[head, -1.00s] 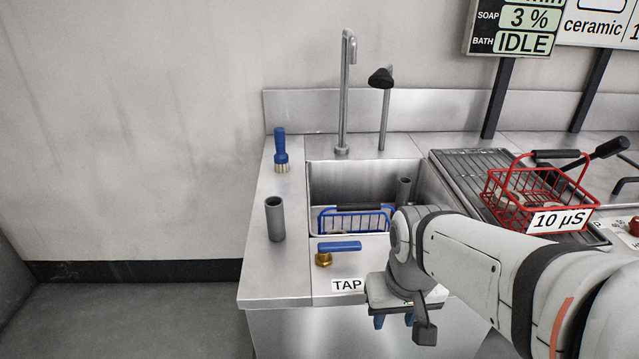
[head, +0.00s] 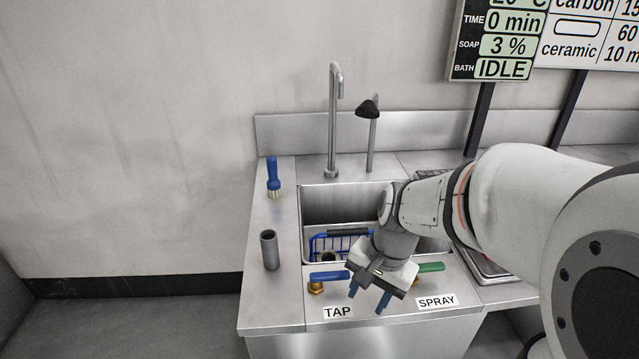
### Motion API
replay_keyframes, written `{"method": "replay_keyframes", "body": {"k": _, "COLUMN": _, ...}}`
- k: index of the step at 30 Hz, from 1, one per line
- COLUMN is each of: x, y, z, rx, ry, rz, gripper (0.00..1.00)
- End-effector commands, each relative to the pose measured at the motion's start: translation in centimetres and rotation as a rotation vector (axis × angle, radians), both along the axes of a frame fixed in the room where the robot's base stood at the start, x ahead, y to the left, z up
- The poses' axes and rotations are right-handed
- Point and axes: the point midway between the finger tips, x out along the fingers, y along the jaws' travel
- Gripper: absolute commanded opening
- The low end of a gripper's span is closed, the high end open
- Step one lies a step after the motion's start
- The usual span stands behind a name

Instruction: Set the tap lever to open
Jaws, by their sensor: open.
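The tap lever (head: 328,275) is a blue handle on a brass valve (head: 316,288), at the front left of the sink counter in the head view. The handle lies sideways, pointing right from the valve. The TAP label (head: 338,312) is in front of it. My gripper (head: 368,302) is open and empty, with blue fingers pointing down, just right of the blue handle's free end. I cannot tell whether a finger touches the handle. The spout (head: 333,120) stands behind the sink; I see no water from it.
A green lever (head: 431,267) with a SPRAY label (head: 436,302) is right of my gripper. The sink (head: 340,205) holds a blue basket (head: 325,243). A grey cup (head: 269,250) and a blue brush (head: 273,176) stand on the left counter. A black spray head (head: 368,106) stands behind.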

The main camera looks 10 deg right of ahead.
Motion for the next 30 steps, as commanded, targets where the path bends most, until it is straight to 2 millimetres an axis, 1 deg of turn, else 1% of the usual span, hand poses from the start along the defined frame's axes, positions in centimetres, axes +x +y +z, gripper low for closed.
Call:
{"method": "replay_keyframes", "body": {"k": 1, "x": 1.2, "y": 0.0, "z": 2.7, "rx": 0.032, "ry": 0.037, "rz": -0.111, "gripper": 0.42}}
{"method": "replay_keyframes", "body": {"k": 3, "x": 2.7, "y": 0.2, "z": 3.9, "rx": 0.077, "ry": 0.084, "rz": -0.274, "gripper": 0.42}}
{"method": "replay_keyframes", "body": {"k": 6, "x": 4.7, "y": 0.3, "z": 5.2, "rx": 0.132, "ry": 0.152, "rz": -0.49, "gripper": 0.42}}
{"method": "replay_keyframes", "body": {"k": 9, "x": 6.3, "y": 0.2, "z": 6.0, "rx": 0.174, "ry": 0.211, "rz": -0.667, "gripper": 0.42}}
{"method": "replay_keyframes", "body": {"k": 13, "x": 7.6, "y": 0.1, "z": 6.3, "rx": 0.206, "ry": 0.263, "rz": -0.818, "gripper": 0.42}}
{"method": "replay_keyframes", "body": {"k": 16, "x": 8.1, "y": 0.1, "z": 6.1, "rx": 0.219, "ry": 0.281, "rz": -0.871, "gripper": 0.42}}
{"method": "replay_keyframes", "body": {"k": 19, "x": 8.2, "y": 0.4, "z": 5.3, "rx": 0.221, "ry": 0.289, "rz": -0.885, "gripper": 0.42}}
{"method": "replay_keyframes", "body": {"k": 27, "x": 8.1, "y": 2.1, "z": 1.2, "rx": 0.218, "ry": 0.289, "rz": -0.881, "gripper": 0.42}}
{"method": "replay_keyframes", "body": {"k": 30, "x": 8.1, "y": 2.6, "z": 0.0, "rx": 0.219, "ry": 0.288, "rz": -0.88, "gripper": 0.42}}
